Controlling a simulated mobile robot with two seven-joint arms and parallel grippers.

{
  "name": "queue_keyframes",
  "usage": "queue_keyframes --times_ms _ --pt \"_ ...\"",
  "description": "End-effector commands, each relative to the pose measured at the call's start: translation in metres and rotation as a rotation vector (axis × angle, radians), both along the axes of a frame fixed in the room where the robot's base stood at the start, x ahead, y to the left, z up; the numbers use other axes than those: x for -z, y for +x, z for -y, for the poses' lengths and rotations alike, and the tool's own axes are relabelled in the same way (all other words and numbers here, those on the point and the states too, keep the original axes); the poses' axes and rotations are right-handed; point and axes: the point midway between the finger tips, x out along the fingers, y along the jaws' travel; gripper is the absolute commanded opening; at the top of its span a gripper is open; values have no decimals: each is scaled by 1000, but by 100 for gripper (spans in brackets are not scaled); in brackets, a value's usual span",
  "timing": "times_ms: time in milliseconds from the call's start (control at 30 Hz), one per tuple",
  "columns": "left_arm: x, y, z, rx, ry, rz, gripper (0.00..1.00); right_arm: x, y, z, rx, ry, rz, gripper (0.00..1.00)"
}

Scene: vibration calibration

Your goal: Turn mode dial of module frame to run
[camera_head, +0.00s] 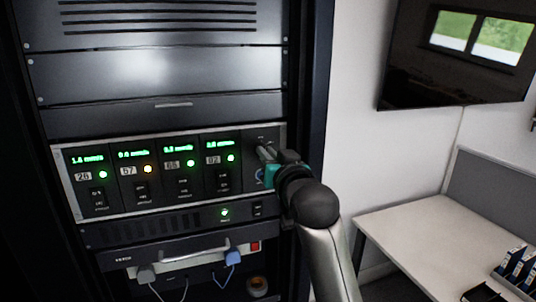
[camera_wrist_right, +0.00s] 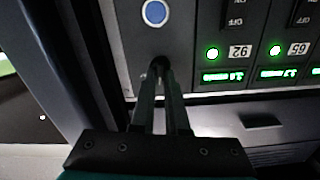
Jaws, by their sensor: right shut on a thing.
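The module frame (camera_head: 135,212) is a grey panel in the rack with several modules, each with a green readout, a number label, a lamp and a switch. My right gripper (camera_head: 263,151) is at the panel's right end. In the right wrist view, its two fingers (camera_wrist_right: 161,72) close together on the small dark mode dial (camera_wrist_right: 161,61). The fingers hide most of the dial, so its pointer and setting cannot be read. A round blue button (camera_wrist_right: 154,12) sits near the dial. My left gripper is in neither view.
Below is a unit with a handle and cable plugs (camera_head: 234,258). A white desk (camera_head: 425,222) stands to the right, with a wall screen (camera_head: 455,50) above.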

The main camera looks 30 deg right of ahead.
Motion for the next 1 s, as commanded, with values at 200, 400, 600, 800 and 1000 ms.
queue_keyframes --times_ms 200,400,600,800,1000 --pt "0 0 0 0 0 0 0 -1 0 0 0 -115 -25 0" --pt "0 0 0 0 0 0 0 -1 0 0 0 -169 -38 0" --pt "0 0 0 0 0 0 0 -1 0 0 1 -187 -41 0" --pt "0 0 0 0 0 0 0 -2 0 0 2 -188 -41 0" --pt "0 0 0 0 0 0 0 -2 0 0 2 -187 -40 21"
